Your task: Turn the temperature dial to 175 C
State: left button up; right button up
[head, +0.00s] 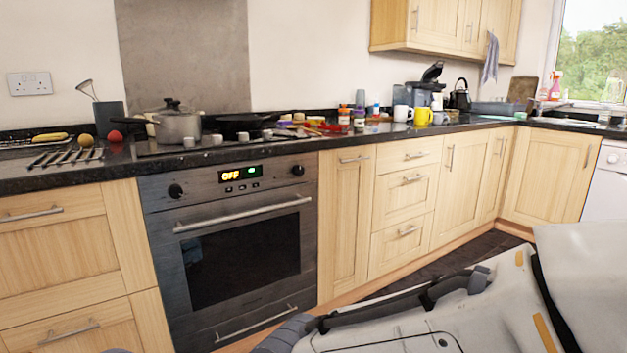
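The built-in oven (240,250) stands left of centre in the head view, with its door closed. Its control panel has two round black dials, a left dial (175,190) and a right dial (297,170). The dial markings are too small to read, so I cannot tell which one is the temperature dial or where either points. A display (239,174) between them reads "OFF" in orange, with a green light at its right. Neither of my grippers shows. Parts of my own body fill the lower right, clear of the dials.
A long door handle (243,214) sticks out below the panel. Above, the dark worktop (60,180) carries a lidded pot (177,128), a black pan (245,122) and several mugs and jars. Wooden cupboards flank the oven. The space before the dials looks clear.

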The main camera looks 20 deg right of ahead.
aim_at(297, 170)
jog(key=k, duration=0.75)
jog(key=z, duration=1)
jog(key=i, duration=1.35)
jog(key=u, duration=0.5)
jog(key=i, duration=0.5)
jog(key=u, duration=0.4)
